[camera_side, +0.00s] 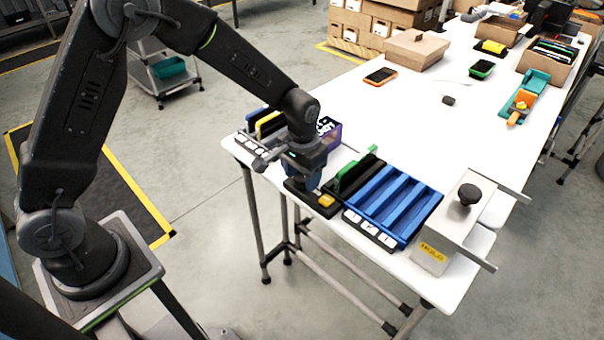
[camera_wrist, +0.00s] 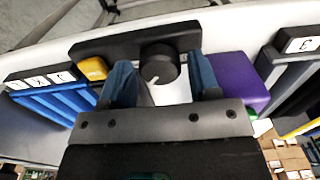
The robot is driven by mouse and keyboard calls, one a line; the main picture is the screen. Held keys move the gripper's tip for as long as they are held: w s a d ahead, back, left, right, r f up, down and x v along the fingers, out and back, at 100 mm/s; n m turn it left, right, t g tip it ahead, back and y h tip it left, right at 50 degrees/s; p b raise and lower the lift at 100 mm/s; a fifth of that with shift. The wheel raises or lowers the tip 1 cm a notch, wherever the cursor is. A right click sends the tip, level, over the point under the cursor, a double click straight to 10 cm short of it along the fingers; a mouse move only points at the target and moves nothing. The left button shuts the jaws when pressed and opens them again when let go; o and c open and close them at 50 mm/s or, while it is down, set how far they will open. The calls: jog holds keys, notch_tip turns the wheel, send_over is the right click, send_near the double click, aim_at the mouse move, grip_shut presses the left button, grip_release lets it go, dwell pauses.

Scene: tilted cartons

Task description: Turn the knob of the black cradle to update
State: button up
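The black cradle (camera_side: 297,194) lies flat near the table's front edge, with a yellow block (camera_side: 326,201) on one end. In the wrist view the cradle (camera_wrist: 118,47) runs along the top, with the yellow block (camera_wrist: 92,68) at its left. In the side view my gripper (camera_side: 307,184) points down over the cradle and hides the knob.
A blue slotted rack (camera_side: 395,205) stands to the right, with a green piece (camera_side: 350,175) beside it. A purple box (camera_side: 329,132) and a rack with a yellow piece (camera_side: 268,125) are behind and left. A grey metal box (camera_side: 455,222) with a black knob stands at far right.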

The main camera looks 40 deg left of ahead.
aim_at(302, 177)
jog(key=shift+o, duration=0.8)
notch_tip(302, 177, up, 14)
jog(key=s+a+r+t, duration=0.35)
jog(key=s+r, duration=0.45)
jog(key=s, duration=0.3)
jog(key=s+a+t, duration=0.2)
jog(key=s, duration=0.9)
jog(key=shift+s+f, duration=0.25)
jog(key=shift+s, duration=0.05)
